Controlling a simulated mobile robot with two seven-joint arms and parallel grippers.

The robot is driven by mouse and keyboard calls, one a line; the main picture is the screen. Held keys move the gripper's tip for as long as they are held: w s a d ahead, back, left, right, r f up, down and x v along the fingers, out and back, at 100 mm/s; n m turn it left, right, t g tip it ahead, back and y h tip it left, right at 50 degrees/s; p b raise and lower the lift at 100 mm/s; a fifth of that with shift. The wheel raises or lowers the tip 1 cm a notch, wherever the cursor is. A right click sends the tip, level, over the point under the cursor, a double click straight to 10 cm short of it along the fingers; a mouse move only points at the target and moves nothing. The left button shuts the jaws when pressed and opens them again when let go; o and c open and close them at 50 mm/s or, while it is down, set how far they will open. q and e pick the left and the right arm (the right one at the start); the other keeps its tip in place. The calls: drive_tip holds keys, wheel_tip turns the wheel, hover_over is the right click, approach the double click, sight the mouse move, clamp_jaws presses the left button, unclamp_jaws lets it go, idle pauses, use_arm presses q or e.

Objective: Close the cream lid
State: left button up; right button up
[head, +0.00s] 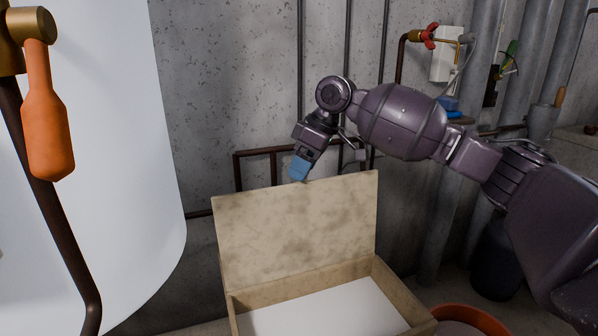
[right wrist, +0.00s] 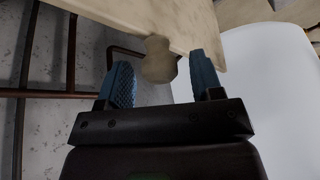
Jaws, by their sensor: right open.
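The cream lid (head: 297,228) stands raised, nearly upright, at the back of an open cream box (head: 402,292) with a white inside floor. My right gripper (head: 299,169) is at the lid's top edge, a little left of its right half. In the right wrist view the blue fingers of my right gripper (right wrist: 162,82) are open, one on each side of a cream knob (right wrist: 158,62) on the lid (right wrist: 150,22). The knob lies between the fingertips; I cannot tell whether either finger touches it. My left gripper is not in view.
A large white rounded surface (head: 110,150) fills the left, with an orange handle (head: 48,135) and dark pipe before it. An orange-rimmed container (head: 470,317) stands right of the box. Wall pipes (head: 258,152) run behind the lid.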

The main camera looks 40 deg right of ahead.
drive_tip(key=shift+a+f, duration=0.1)
drive_tip(key=shift+f, duration=0.1)
drive_tip(key=shift+c, duration=0.2)
clamp_jaws()
